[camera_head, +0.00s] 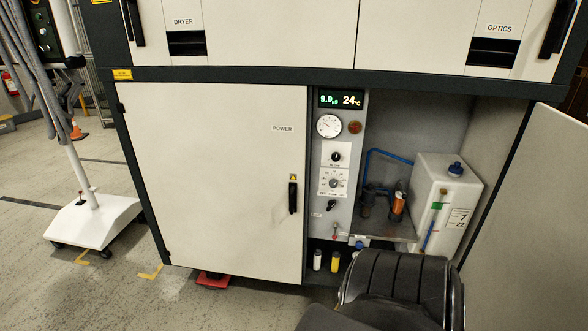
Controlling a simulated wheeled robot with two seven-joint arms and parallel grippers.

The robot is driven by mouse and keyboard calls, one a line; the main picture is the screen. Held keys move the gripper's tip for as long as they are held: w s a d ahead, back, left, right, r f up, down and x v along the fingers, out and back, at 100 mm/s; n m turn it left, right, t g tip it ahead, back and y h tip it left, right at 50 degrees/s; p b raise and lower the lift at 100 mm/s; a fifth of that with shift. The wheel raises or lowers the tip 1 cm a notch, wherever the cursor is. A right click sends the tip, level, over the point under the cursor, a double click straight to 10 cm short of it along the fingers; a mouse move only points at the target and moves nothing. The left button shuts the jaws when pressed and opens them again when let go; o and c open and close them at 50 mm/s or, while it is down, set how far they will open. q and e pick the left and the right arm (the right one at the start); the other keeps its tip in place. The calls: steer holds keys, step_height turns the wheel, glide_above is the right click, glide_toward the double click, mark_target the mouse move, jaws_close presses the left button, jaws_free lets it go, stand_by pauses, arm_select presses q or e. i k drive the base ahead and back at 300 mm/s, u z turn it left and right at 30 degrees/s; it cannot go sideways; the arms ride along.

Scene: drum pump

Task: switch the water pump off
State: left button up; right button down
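The water unit stands in an open cabinet bay at centre right. Its grey control panel (316,215) has a lit display (341,100) reading about 9.0 and 24 °C. Below are a round white gauge (328,125), an amber round part (354,127), a black knob (336,157), a scaled dial (334,183) and a small black rotary switch (331,206), which looks tilted. The labels are too small to read, so I cannot tell which one is the pump's. Right of the panel are dark pump parts (367,203) with blue hose and a white tank (437,207). Neither gripper shows.
An open cabinet door (535,210) bounds the right. The POWER door (215,180) is shut. A wheeled white stand (95,220) is at left; floor between them is mostly clear.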

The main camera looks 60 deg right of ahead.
mark_target(332, 203)
steer(key=i, duration=0.4)
steer(key=z, duration=2.6)
